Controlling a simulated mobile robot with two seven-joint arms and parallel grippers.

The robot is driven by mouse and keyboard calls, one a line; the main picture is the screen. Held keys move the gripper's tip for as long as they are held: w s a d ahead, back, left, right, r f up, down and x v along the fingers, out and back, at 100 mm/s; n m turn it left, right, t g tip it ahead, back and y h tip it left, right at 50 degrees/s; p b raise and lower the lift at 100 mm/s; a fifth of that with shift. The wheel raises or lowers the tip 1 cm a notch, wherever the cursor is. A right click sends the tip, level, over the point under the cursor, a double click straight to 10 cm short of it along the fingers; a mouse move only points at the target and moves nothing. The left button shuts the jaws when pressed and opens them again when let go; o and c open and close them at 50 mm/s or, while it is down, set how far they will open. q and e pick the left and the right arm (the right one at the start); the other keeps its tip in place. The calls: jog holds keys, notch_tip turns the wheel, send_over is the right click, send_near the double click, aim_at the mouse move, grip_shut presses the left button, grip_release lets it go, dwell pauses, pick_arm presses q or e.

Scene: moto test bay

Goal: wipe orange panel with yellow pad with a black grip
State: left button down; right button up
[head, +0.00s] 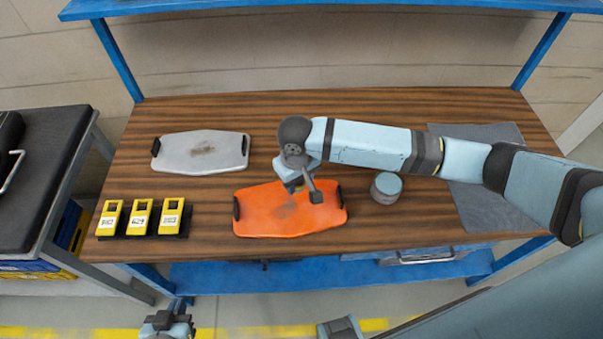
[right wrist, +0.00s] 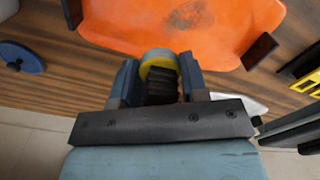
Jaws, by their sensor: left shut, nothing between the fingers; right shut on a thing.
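The orange panel (head: 265,222) lies flat on the wooden table, with a black handle at each end and a dark smudge near its middle. My right gripper (head: 300,184) is over the panel's far edge, pointing down. It is shut on the black grip of the yellow pad (right wrist: 158,58), seen in the right wrist view; the fingers and grip hide part of the pad. I cannot tell whether the pad touches the panel. My left gripper (head: 168,324) is shut and empty, low in front of the table.
A pale grey panel (head: 175,160) with a brown smudge lies at the back left. Several yellow numbered blocks (head: 141,218) stand at the front left. A round tin (head: 386,188) stands right of the orange panel. A grey mat (head: 478,205) lies under my right arm.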

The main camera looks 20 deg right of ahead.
aim_at(296, 204)
jog(key=shift+w+a+f, duration=0.1)
jog(key=shift+a+f, duration=0.15)
jog(key=shift+f, duration=0.05)
pick_arm(q)
jog(key=shift+w+a+f, duration=0.2)
jog(key=shift+a, duration=0.05)
pick_arm(e)
jog(key=shift+f, duration=0.1)
